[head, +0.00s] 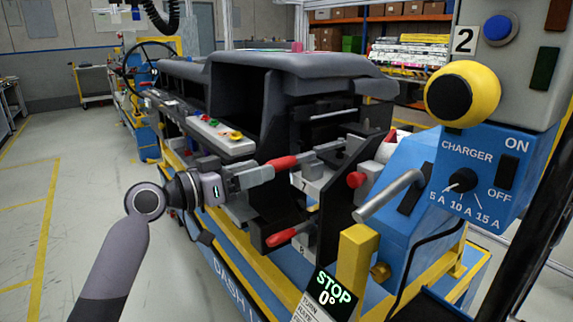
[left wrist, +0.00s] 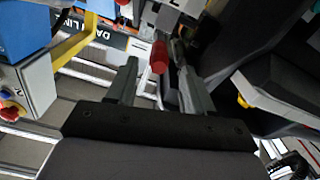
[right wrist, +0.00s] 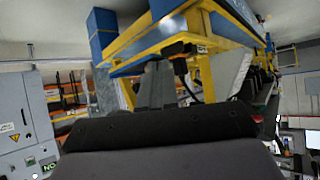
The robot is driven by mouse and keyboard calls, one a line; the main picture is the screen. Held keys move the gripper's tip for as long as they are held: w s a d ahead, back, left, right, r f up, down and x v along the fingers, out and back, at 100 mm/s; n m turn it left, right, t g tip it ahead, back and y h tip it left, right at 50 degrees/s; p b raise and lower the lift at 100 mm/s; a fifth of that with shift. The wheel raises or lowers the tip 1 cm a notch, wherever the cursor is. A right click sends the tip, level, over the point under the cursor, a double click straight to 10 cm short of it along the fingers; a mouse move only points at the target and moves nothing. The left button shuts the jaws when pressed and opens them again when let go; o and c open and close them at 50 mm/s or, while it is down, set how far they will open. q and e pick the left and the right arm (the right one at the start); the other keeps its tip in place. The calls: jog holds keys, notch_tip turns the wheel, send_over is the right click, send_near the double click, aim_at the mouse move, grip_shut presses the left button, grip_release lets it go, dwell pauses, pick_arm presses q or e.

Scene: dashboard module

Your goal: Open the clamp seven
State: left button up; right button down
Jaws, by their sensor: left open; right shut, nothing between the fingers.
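Clamp seven has a red handle (head: 284,163) and a grey metal arm reaching right, above a white label with a 7 (head: 305,184). My left gripper (head: 268,172) is open, with its fingertips at the handle's left end. In the left wrist view the red handle (left wrist: 159,57) shows between the tips of the two spread fingers (left wrist: 158,68). I cannot tell whether either finger touches it. My right gripper (right wrist: 158,75) is shut and empty in the right wrist view, away from the clamp. It is not in the head view.
A lower red clamp handle (head: 280,238) is near the label 8. The black dashboard (head: 290,64) overhangs the clamps. A red knob (head: 356,180), a grey bar handle (head: 390,195) and the blue charger panel (head: 478,165) stand to the right. Floor at left is clear.

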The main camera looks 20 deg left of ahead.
aim_at(282, 164)
pick_arm(q)
jog(key=shift+p+x, duration=0.3)
jog(key=shift+x, duration=3.05)
jog(key=shift+d, duration=0.1)
grip_shut()
